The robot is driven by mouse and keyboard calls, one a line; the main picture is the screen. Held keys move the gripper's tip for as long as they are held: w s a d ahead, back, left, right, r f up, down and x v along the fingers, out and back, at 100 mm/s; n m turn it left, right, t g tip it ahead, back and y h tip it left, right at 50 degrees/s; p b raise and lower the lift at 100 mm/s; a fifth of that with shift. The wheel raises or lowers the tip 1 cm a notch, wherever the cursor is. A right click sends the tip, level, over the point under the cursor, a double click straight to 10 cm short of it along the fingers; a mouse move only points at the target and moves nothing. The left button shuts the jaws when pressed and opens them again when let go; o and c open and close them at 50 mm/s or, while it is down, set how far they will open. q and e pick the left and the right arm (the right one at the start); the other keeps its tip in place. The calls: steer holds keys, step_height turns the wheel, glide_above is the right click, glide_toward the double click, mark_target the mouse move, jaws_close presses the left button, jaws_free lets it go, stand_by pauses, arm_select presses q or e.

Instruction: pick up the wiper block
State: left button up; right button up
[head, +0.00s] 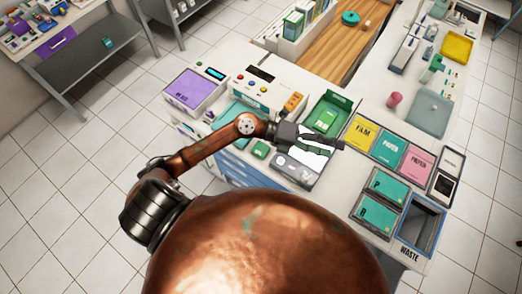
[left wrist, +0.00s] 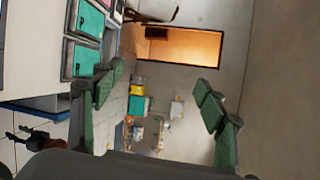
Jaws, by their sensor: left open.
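My left gripper (head: 328,146) reaches in over the counter in the head view. In the left wrist view its two green-padded fingers (left wrist: 162,88) stand wide apart with nothing between them. A small green block (head: 260,150) lies on the counter, to the left of the gripper and beside its wrist. It may be the wiper block, but I cannot tell for sure. A green tray (head: 341,103) with a green item in it sits just beyond the gripper. My right gripper is not in view.
A grey tray (head: 303,178) with small items lies below the gripper. Labelled yellow, teal and pink packs (head: 389,142) are to its right, with a waste bin (head: 419,222) at the front right. A white control box (head: 268,90) stands behind the arm.

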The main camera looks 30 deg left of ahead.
arm_select(q)
step_height(320, 180, down, 7)
steer(key=a+m+g+y, duration=0.2)
steer(key=y, duration=0.1)
steer(key=g+y, duration=0.3)
steer(key=y, duration=0.9)
glide_above(261, 149)
steer(key=f, duration=1.1)
steer(key=shift+s+d+f, duration=0.1)
steer(key=shift+s+d, duration=0.15)
steer(key=shift+a+f+n, duration=0.2)
steer(key=shift+a+n, duration=0.1)
steer(key=shift+a, duration=0.05)
steer(key=shift+f, duration=0.9)
steer(key=f, duration=0.1)
steer(key=f+p, duration=0.1)
steer(key=f, duration=0.2)
steer(key=shift+w+d+f, duration=0.1)
steer(key=shift+w+f, duration=0.05)
steer(key=shift+w, duration=0.1)
steer(key=shift+f, duration=0.55)
steer(key=shift+c, duration=0.5)
